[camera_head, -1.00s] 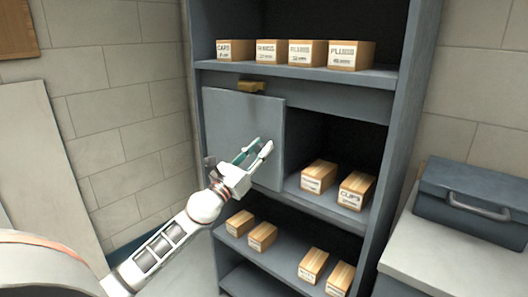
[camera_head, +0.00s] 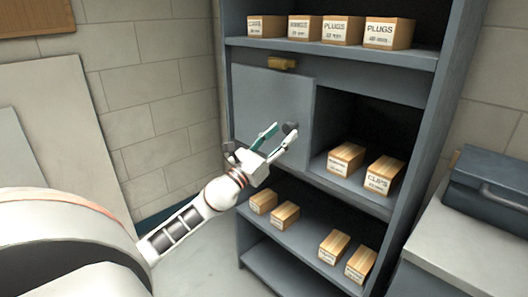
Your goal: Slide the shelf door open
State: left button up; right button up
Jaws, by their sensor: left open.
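The shelf door (camera_head: 262,97) is a flat grey panel over the left part of the middle bay of the grey shelf unit (camera_head: 428,120). The right part of that bay is uncovered. A small brass-coloured block (camera_head: 282,63) sits at the door's top edge. My left gripper (camera_head: 279,134) is open and empty in front of the door's lower right part, with its fingers pointing up and right. I cannot tell whether it touches the door. My right gripper is not in view.
Two boxes, one labelled CLIPS (camera_head: 383,176), stand in the open right part of the bay. Labelled boxes (camera_head: 341,31) line the shelf above, and several boxes (camera_head: 285,215) stand below. A dark toolbox (camera_head: 490,185) sits on a counter (camera_head: 470,245) at right.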

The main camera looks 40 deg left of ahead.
pick_arm(q)
jog(key=v, duration=0.8)
jog(key=shift+s+f, duration=0.1)
jog(key=shift+s, duration=0.05)
dwell(0.4)
